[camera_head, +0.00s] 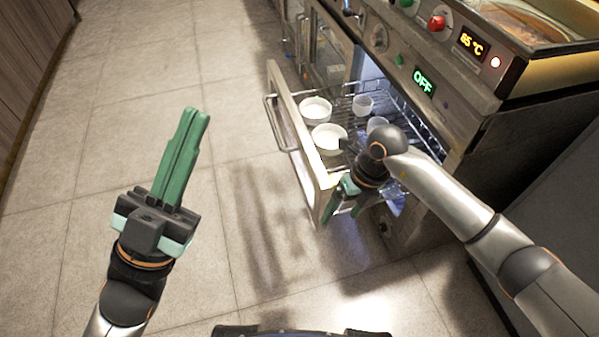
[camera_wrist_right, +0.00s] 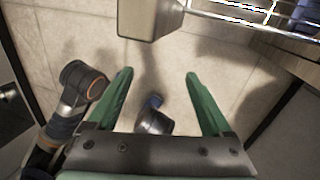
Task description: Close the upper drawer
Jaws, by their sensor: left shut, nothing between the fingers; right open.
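The upper drawer (camera_head: 290,130) stands pulled out of the oven-like unit. Its light front panel has a bar handle (camera_head: 274,125) on the outer face, and a wire rack lies behind it. The right wrist view shows the end of the front panel (camera_wrist_right: 148,22) and wire bars to its right. My right gripper (camera_head: 346,208) points down at the near end of the drawer.
White bowls (camera_head: 328,138) and small cups (camera_head: 362,105) stand on the drawer's rack. The unit's control panel has a red knob (camera_head: 437,23) and a lit green OFF display (camera_head: 424,82). Tiled floor (camera_head: 100,130) left of the drawer is clear. A wooden cabinet (camera_head: 25,60) lines the far left.

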